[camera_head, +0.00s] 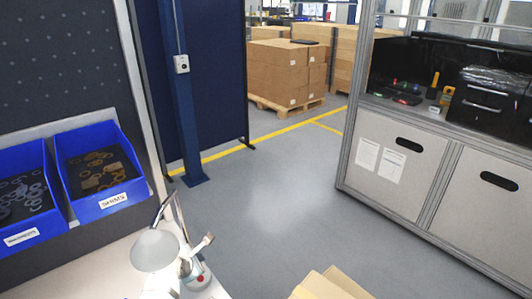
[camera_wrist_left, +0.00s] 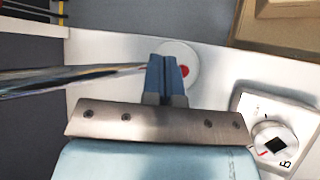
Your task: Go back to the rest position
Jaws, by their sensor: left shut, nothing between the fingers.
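My left gripper (camera_head: 190,267) is low in the head view, over the end of the pale worktop at the left. In the left wrist view its two blue fingers (camera_wrist_left: 167,76) are together with nothing held between them. Beyond the fingertips is a white round object with a red spot (camera_wrist_left: 181,56), partly hidden by them; I cannot tell whether they touch. It also shows beside the gripper in the head view (camera_head: 203,282). My right gripper is in neither view.
Blue bins of rings (camera_head: 113,187) (camera_head: 22,228) stand left of the gripper. A white dial device (camera_wrist_left: 272,142) is at right in the wrist view. A wooden box edge (camera_head: 328,287) is at the bottom. A grey cabinet (camera_head: 400,165) stands right; the floor (camera_head: 270,205) between is clear.

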